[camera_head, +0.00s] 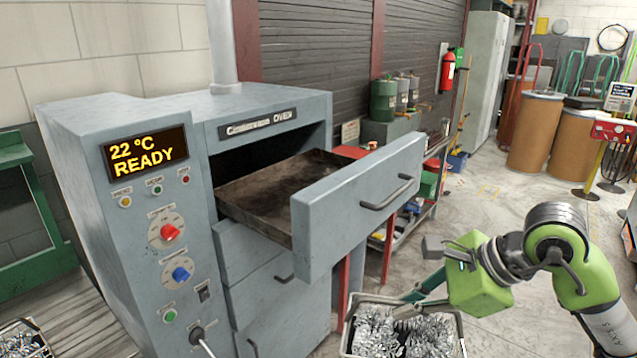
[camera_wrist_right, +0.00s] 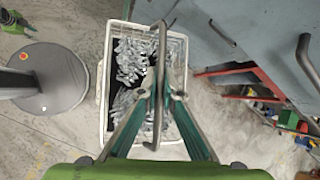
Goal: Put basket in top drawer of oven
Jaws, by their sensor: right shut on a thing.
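My right gripper (camera_head: 408,301) is shut on the handle of a wire basket (camera_head: 461,331) full of shiny metal springs, at the bottom of the head view. In the right wrist view the fingers (camera_wrist_right: 160,95) pinch the handle bar across the middle of the basket (camera_wrist_right: 105,80). The grey oven (camera_head: 85,200) stands at left, its display reading 22 °C READY. Its top drawer (camera_head: 345,215) is pulled out, and the brown tray inside looks empty. The basket hangs below and to the right of this drawer's front.
The lower drawers (camera_head: 270,255) are shut. Another basket of metal parts (camera_head: 18,342) shows at the bottom left corner. A red-legged shelf (camera_head: 378,245) stands behind the drawer. Barrels (camera_head: 535,130) stand far right, with open floor before them.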

